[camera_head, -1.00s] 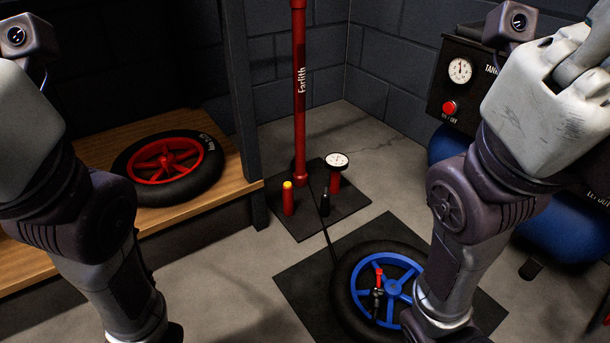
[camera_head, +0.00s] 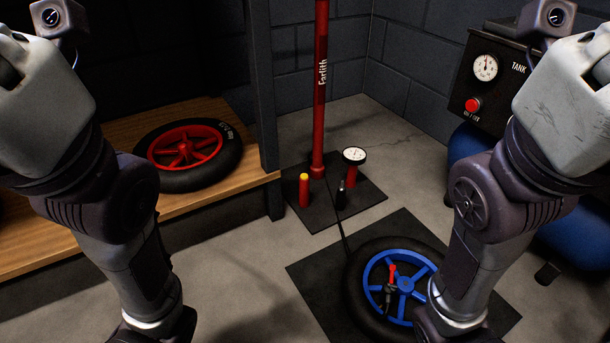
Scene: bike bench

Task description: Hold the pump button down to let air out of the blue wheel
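The blue wheel (camera_head: 405,284) lies flat on a dark mat on the floor, its right side partly hidden by my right arm. A small valve fitting with a red lever (camera_head: 392,273) sits by its spokes, and a thin hose (camera_head: 341,232) runs from there to the pump. The red pump (camera_head: 320,100) stands upright on a dark base plate. A red post with a yellow button (camera_head: 304,178) on top stands at the base's left. A white-faced gauge (camera_head: 354,155) stands at its right. Both forearms reach down past the bottom edge, and neither gripper's fingers show.
A wooden bench (camera_head: 225,185) at left carries a red-rimmed wheel (camera_head: 185,152). A dark post (camera_head: 262,100) stands at the bench's end. A blue tank (camera_head: 580,240) with a panel, dial and red button (camera_head: 473,104) is at right.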

